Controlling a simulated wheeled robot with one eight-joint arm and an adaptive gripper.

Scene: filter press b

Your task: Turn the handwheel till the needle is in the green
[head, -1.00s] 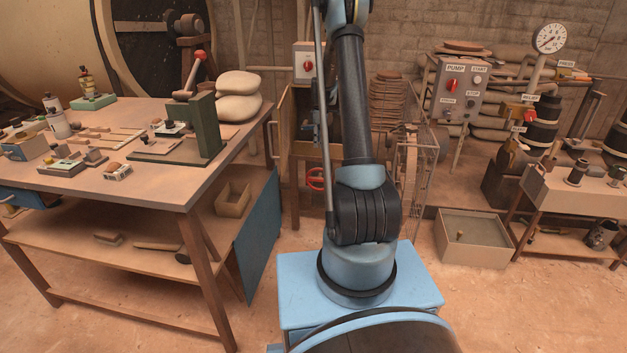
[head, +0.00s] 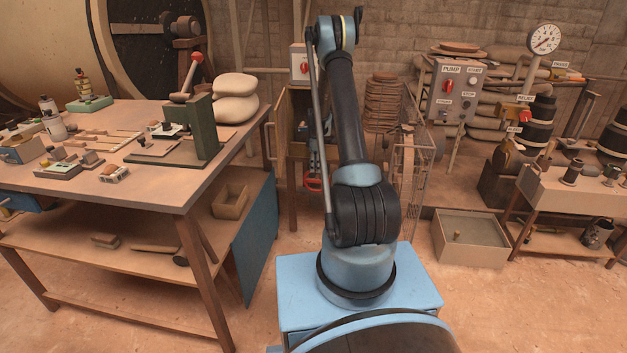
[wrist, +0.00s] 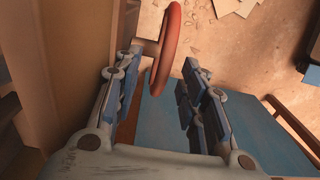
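The red handwheel (head: 313,184) shows low behind my arm, left of it, in the head view. In the wrist view the handwheel (wrist: 168,45) is seen nearly edge-on, with its near end between the fingertips in the picture. My gripper (wrist: 160,68) is open; clear space shows between the rim and the right finger, and the rim lies closer to the left one. I cannot tell whether it touches. In the head view my gripper (head: 318,158) is small and partly hidden just above the wheel. The round white gauge (head: 544,39) stands at upper right; its needle and green zone are too small to read.
A wooden post or panel (wrist: 75,60) runs close beside my left finger. A workbench (head: 160,185) stands at left. A pump control box (head: 455,92), a grey open box (head: 470,245) and a wire cage (head: 418,165) are at right. Bare floor lies between.

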